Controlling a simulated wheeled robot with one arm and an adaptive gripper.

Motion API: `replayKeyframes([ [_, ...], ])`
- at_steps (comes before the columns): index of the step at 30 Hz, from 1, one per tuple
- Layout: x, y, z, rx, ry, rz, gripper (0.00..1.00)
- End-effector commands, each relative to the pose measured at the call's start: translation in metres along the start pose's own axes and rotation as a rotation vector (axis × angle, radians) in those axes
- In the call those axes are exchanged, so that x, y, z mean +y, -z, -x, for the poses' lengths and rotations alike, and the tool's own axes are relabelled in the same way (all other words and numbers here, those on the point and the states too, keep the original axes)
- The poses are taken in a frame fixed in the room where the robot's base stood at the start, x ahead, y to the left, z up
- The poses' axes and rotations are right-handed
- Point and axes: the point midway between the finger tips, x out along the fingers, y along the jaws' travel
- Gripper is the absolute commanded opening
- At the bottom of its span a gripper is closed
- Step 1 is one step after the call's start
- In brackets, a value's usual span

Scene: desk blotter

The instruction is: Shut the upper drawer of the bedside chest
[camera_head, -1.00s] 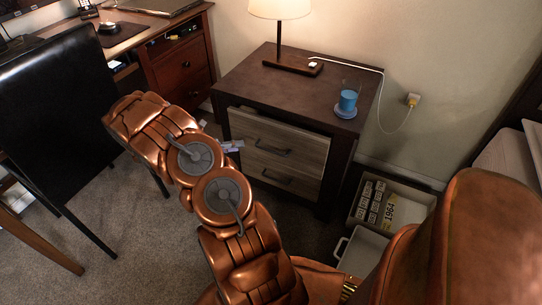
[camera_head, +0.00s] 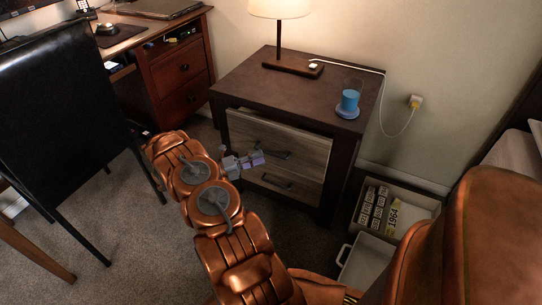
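The bedside chest (camera_head: 300,93) is dark brown and has two drawers with grey-brown wood fronts. The upper drawer (camera_head: 304,146) has a dark bar handle (camera_head: 272,152) and seems to stand slightly out from the frame; how far is hard to tell. The lower drawer (camera_head: 294,187) lies below it with a similar handle. My gripper (camera_head: 258,158), grey with a purplish tip, is in front of the upper drawer front near the left part of its handle. I cannot tell whether it touches. Its fingers are too small to read as open or shut.
A lamp (camera_head: 279,45) and a blue cup (camera_head: 349,101) on a coaster stand on the chest. A black chair (camera_head: 60,120) and a wooden desk (camera_head: 178,65) are at left. A crate (camera_head: 418,203) of labelled boxes and a white bin (camera_head: 362,262) are at right.

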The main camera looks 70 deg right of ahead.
Motion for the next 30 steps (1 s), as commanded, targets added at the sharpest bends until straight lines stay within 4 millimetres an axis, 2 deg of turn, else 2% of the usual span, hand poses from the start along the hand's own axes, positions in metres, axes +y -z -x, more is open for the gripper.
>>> replayKeyframes([
  [3,0.001,0.001,-0.019,0.002,0.002,0.000,0.37],
  [10,0.002,0.001,-0.046,0.000,-0.002,0.000,0.37],
  [15,0.001,0.000,-0.054,-0.001,-0.002,-0.001,0.37],
  [23,0.001,0.000,-0.055,-0.001,-0.002,-0.001,0.37],
  [30,0.001,0.000,-0.055,-0.001,-0.002,-0.001,0.12],
])
